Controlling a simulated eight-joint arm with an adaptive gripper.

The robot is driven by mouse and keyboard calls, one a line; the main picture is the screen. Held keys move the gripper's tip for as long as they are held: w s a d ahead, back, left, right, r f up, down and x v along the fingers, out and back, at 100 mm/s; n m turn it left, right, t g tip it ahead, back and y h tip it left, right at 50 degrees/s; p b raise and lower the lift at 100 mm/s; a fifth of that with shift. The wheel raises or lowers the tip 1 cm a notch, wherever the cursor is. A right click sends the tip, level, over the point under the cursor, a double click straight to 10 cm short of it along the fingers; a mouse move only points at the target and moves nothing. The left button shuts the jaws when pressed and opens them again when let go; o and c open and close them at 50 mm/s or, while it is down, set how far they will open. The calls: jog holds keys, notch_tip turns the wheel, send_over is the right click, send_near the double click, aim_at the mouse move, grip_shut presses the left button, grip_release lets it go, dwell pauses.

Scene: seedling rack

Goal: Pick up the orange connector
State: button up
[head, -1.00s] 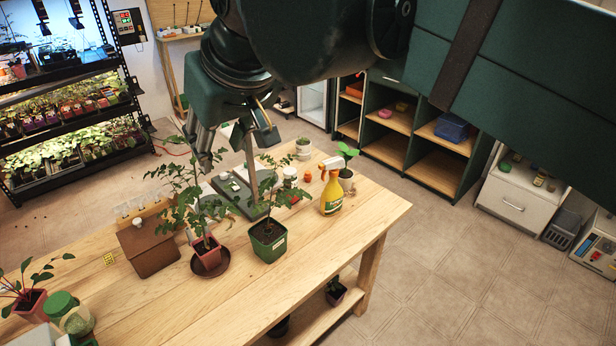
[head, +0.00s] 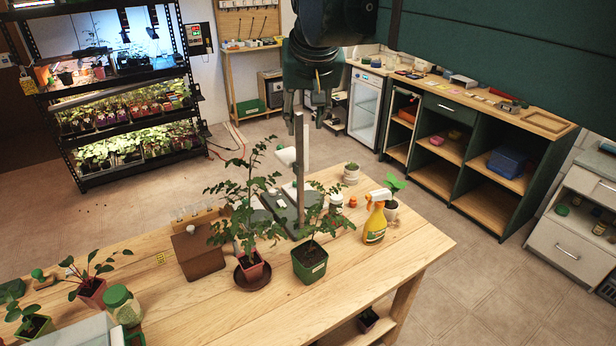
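A small orange piece (head: 352,202) stands on the wooden table between a white jar and a yellow spray bottle. It is the likeliest orange connector, but it is too small for its shape to be sure. My gripper (head: 306,108) hangs at the upper middle, fingers down, left of the orange piece in the picture and apart from it. The fingers look spread, with nothing visible between them.
On the table (head: 215,308) are potted plants (head: 309,262), a brown box (head: 198,250), the spray bottle (head: 375,222) and the white jar (head: 336,201). A lit plant rack (head: 65,170) stands left. A long counter with open shelves (head: 470,160) stands right. The table's right front is clear.

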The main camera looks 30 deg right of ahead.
jog(key=w+d+m+g+p, duration=0.1)
jog(key=w+d+m+p, duration=0.45)
jog(key=d, duration=0.85)
jog(key=g+h+p, duration=0.1)
jog(key=g+h, duration=0.1)
send_over(353, 198)
jog(key=s+a, duration=0.2)
notch_tip(353, 198, down, 39)
jog(key=shift+s+m, duration=0.1)
jog(key=shift+m, duration=0.15)
jog(key=shift+f, duration=0.2)
jog(key=shift+x, duration=1.15)
jog(key=shift+w+a+b+x, duration=0.15)
jog(key=shift+b+x, duration=0.2)
jog(key=shift+x, duration=0.95)
jog(key=shift+w+a+b+x, duration=0.15)
jog(key=shift+b+x, duration=0.15)
jog(key=shift+x, duration=1)
